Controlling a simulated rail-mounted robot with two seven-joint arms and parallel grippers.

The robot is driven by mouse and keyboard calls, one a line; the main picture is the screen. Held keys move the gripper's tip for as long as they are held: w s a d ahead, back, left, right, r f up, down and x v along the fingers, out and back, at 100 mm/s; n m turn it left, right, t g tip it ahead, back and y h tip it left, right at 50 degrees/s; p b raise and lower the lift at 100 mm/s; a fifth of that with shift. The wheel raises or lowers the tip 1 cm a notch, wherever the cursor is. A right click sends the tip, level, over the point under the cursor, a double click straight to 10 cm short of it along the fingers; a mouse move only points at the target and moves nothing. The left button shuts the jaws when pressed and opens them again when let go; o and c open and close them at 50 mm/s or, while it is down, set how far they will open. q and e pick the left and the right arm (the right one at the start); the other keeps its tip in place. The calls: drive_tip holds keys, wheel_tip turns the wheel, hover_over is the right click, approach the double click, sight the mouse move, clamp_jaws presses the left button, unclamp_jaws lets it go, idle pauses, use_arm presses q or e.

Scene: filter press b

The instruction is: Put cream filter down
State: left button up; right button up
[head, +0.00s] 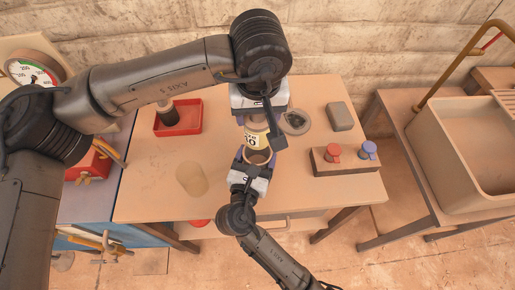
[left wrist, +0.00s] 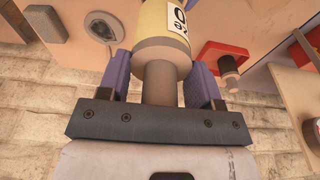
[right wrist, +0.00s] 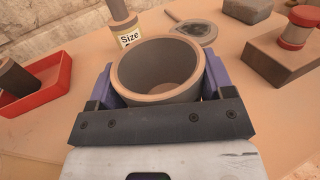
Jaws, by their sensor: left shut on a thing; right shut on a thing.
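The cream filter (head: 252,141) is a cream cylinder with a white and black number label and a narrower brown stem; it also shows in the left wrist view (left wrist: 160,28). My left gripper (left wrist: 160,78) is shut on its brown stem, over the middle of the table. My right gripper (head: 252,163) is shut on a hollow brown cup (right wrist: 158,68), open at the top and empty inside as far as I see. The filter's labelled end shows just behind the cup in the right wrist view (right wrist: 129,38). I cannot tell whether the filter touches the table.
A red tray (head: 160,129) with a dark cylinder stands at the table's back left. A grey disc (head: 295,122), a grey block (head: 341,116) and a wooden block (head: 345,166) with red and blue knobs are to the right.

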sight(258, 118)
use_arm(q)
wheel_tip(258, 118, down, 9)
drive_tip(key=shift+r, duration=0.1)
idle(0.4)
drive_tip(key=shift+f, duration=0.25)
drive_tip(key=shift+f, duration=0.4)
drive_tip(key=o, duration=0.9)
drive_tip(key=shift+o, duration=0.2)
drive_tip(key=r, duration=0.4)
drive_tip(key=s+r, duration=0.1)
drive_tip(key=r, duration=0.3)
drive_tip(key=s+r, duration=0.1)
drive_tip(key=r, duration=0.4)
